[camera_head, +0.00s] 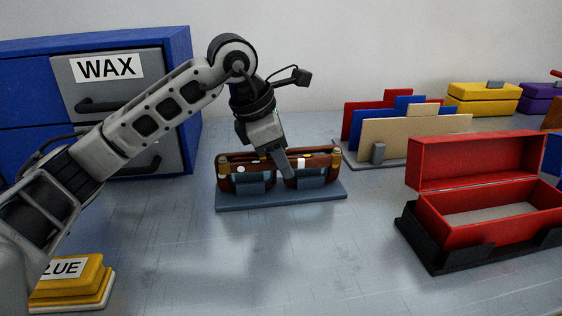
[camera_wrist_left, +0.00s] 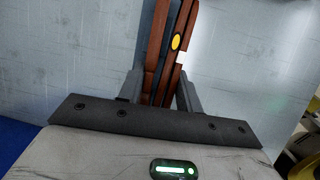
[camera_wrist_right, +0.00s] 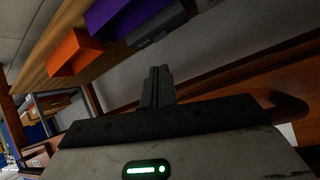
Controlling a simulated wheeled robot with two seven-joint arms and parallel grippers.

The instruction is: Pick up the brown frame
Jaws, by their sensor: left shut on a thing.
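The brown frame (camera_head: 322,160) stands upright on a blue-grey stand (camera_head: 240,201) in the middle of the table. It has pale spots and gold-coloured ends. My left gripper (camera_head: 287,168) comes down from above and is shut on the middle of the frame. In the left wrist view the frame (camera_wrist_left: 184,22) runs between the two fingers. The frame still sits at the stand; I cannot tell whether it is lifted a little. My right gripper (camera_wrist_right: 158,86) shows only in its own wrist view, with its fingers together and nothing between them.
An open red case (camera_head: 433,160) in a black holder stands at the right. Upright coloured panels (camera_head: 415,138) stand behind. A blue cabinet with a WAX drawer (camera_head: 109,81) is at the back left. A yellow block marked LUE (camera_head: 70,285) is front left. The front middle is clear.

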